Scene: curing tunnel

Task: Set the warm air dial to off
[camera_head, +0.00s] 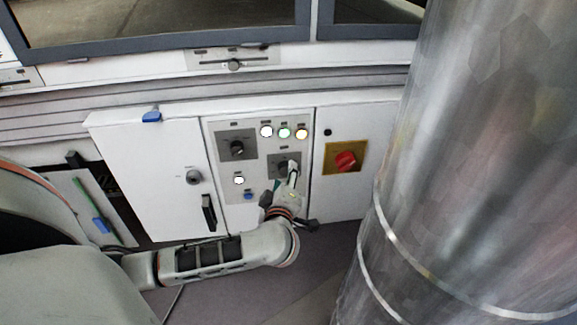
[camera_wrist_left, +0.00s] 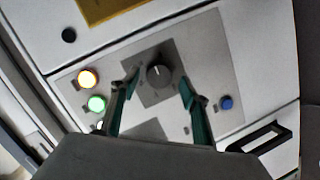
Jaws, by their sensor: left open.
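Two dark dials sit on grey plates on the white control panel (camera_head: 222,200). The upper left dial (camera_head: 237,149) is clear of my arm. The lower right dial (camera_head: 283,166) is partly hidden by my left gripper (camera_head: 291,175). In the left wrist view a round dark dial (camera_wrist_left: 158,74) with a pale pointer mark shows between and just beyond the fingertips of my left gripper (camera_wrist_left: 159,84). The fingers are open, one on each side of the dial, with gaps. The labels are too small to read. My right gripper is not in view.
White, green and amber lamps (camera_head: 284,132) are above the lower dial. A blue button (camera_head: 248,196) is low on the panel. A red switch (camera_head: 345,161) on a yellow plate is to the right. A large metal cylinder (camera_head: 480,150) fills the right side.

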